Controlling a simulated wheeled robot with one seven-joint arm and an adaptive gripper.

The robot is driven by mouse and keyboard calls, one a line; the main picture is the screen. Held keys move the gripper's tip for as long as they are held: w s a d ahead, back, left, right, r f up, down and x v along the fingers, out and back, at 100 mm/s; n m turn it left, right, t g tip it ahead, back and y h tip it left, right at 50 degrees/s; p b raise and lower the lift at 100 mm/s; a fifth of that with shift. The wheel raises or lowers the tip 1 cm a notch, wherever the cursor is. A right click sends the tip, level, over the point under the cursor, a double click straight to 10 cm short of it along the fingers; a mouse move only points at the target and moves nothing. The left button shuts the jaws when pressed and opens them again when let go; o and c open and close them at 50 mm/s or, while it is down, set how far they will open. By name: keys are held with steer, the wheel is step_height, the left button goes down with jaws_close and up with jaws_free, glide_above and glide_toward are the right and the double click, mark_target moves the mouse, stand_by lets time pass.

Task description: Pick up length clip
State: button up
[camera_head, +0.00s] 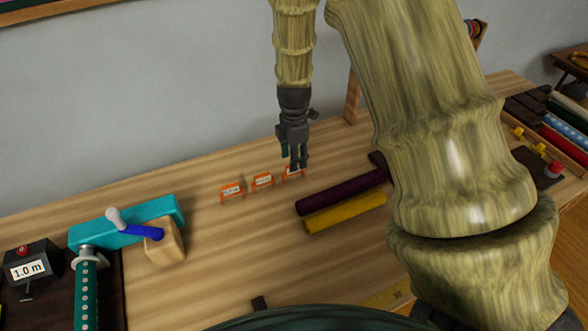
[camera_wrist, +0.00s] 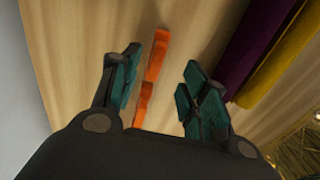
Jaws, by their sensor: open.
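Three small orange clips with white labels stand in a row on the wooden table: a left one (camera_head: 232,190), a middle one (camera_head: 263,180) and a right one (camera_head: 289,174). The label writing is too small to read. My gripper (camera_head: 296,164) points down at the right clip and partly covers it. In the wrist view my gripper (camera_wrist: 160,84) has its teal-padded fingers apart. Orange clip pieces (camera_wrist: 156,55) show in line between and beyond the fingers, with a visible gap on either side. I cannot tell whether the fingertips touch the table.
A purple roll (camera_head: 340,192) and a yellow roll (camera_head: 345,212) lie right of the clips. A teal device (camera_head: 160,212) with a blue lever and a dark box reading 1.0 m (camera_head: 28,270) stand at the left. The table between them and the clips is clear.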

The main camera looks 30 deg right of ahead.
mark_target(287, 173)
steer(key=shift+w+f+p, duration=0.15)
steer(key=shift+f+p, duration=0.2)
steer(key=shift+f, duration=0.35)
steer(key=shift+w+f+p, duration=0.1)
steer(key=shift+f+p, duration=0.2)
steer(key=shift+f, duration=0.35)
steer(key=shift+f+p, duration=0.3)
steer(key=shift+f, duration=1)
steer(key=c, duration=0.9)
